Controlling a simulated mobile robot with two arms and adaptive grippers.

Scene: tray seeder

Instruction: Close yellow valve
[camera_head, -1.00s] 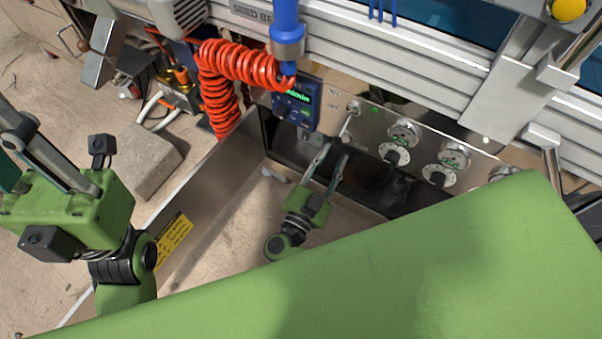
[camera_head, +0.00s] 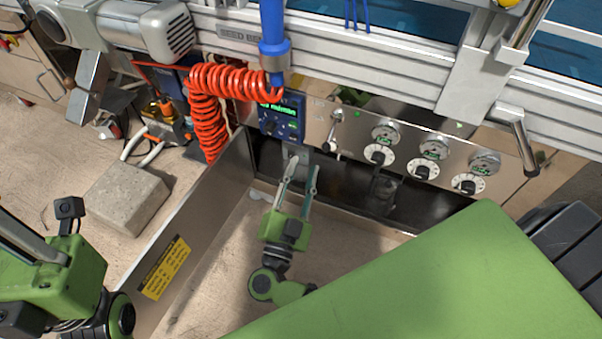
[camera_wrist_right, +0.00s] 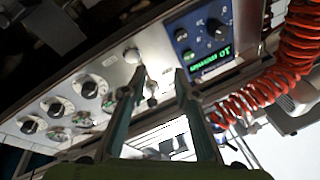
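A small orange-yellow fitting (camera_head: 165,107), which looks like the yellow valve, sits among pipes and hoses at the left in the head view. Its handle position is too small to tell. My right gripper (camera_head: 302,162) is open and empty, below the blue display box and well to the right of the fitting. In the right wrist view its two fingers (camera_wrist_right: 159,73) stand apart below the panel, with nothing between them. My left gripper's green body (camera_head: 62,275) is at the lower left, with its fingertips cut off by the picture edge.
A panel with a metal lever (camera_head: 331,132) and several dials (camera_head: 379,154) runs to the right of the display box (camera_head: 282,118). A coiled red hose (camera_head: 208,120) hangs beside it. A metal side plate (camera_head: 205,215) and a concrete block (camera_head: 128,197) stand at the left.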

